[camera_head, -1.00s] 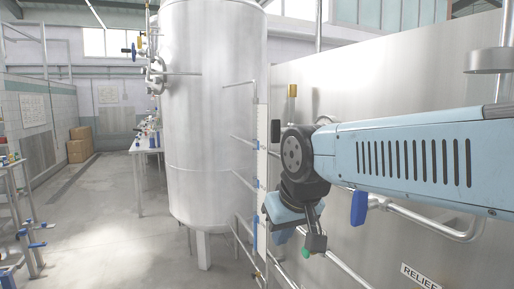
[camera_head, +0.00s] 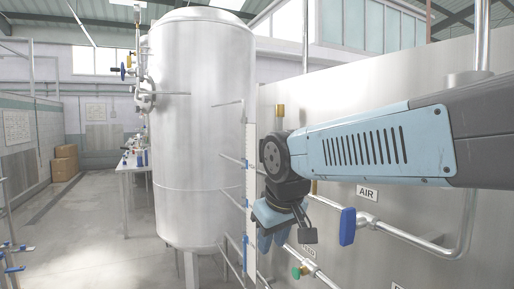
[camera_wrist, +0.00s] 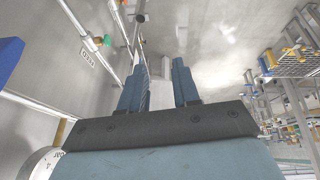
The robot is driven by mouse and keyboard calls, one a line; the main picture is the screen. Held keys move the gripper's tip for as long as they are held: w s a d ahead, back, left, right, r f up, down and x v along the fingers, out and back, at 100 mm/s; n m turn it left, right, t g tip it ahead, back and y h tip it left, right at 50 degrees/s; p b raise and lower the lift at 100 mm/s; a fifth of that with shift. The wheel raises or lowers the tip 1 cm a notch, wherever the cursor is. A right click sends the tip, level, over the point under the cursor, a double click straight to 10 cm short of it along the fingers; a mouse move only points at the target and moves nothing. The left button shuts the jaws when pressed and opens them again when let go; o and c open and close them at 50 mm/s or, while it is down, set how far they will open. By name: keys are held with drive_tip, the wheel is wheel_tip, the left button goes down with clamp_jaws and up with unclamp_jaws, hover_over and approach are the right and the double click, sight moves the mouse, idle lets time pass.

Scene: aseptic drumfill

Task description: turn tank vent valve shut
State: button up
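A large steel tank (camera_head: 200,140) stands left of centre in the head view, with pipework and a blue handle (camera_head: 123,72) high on its left side. A blue lever handle (camera_head: 347,226) hangs by a pipe under an AIR label (camera_head: 367,193) on the steel panel; a blue handle also shows at the left edge of the wrist view (camera_wrist: 8,60). I cannot tell which valve is the tank vent. My gripper (camera_head: 272,235) is in front of the panel, left of the lever. In the wrist view my gripper (camera_wrist: 161,75) has its fingers apart with nothing between them.
A green knob (camera_head: 296,272) sits on a lower pipe near my gripper. Several horizontal pipes run along the panel (camera_head: 430,150). A white gauge strip (camera_head: 250,190) stands beside the tank. Tables and boxes (camera_head: 65,162) are further back; the floor at left is open.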

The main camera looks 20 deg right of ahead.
drive_tip(key=shift+o, duration=1.2)
drive_tip(key=w+d+r+n+g+h, duration=0.2)
drive_tip(key=w+d+n, duration=0.3)
drive_tip(key=w, duration=0.8)
drive_tip(key=d+r+h, duration=0.1)
drive_tip(key=d, duration=0.2)
drive_tip(key=shift+w+d+r+n+g+h, duration=0.2)
drive_tip(key=shift+n+g+h, duration=0.1)
drive_tip(key=shift+n, duration=0.1)
drive_tip(key=n+g+h, duration=0.2)
drive_tip(key=n+h, duration=0.9)
drive_tip(key=h, duration=0.3)
approach(268, 144)
drive_tip(key=d, duration=0.3)
drive_tip(key=w+d, duration=0.1)
drive_tip(key=d, duration=0.6)
drive_tip(key=shift+w+d, duration=0.15)
drive_tip(key=shift+d, duration=0.1)
drive_tip(key=shift+c, duration=0.2)
drive_tip(key=shift+r, duration=0.1)
clamp_jaws()
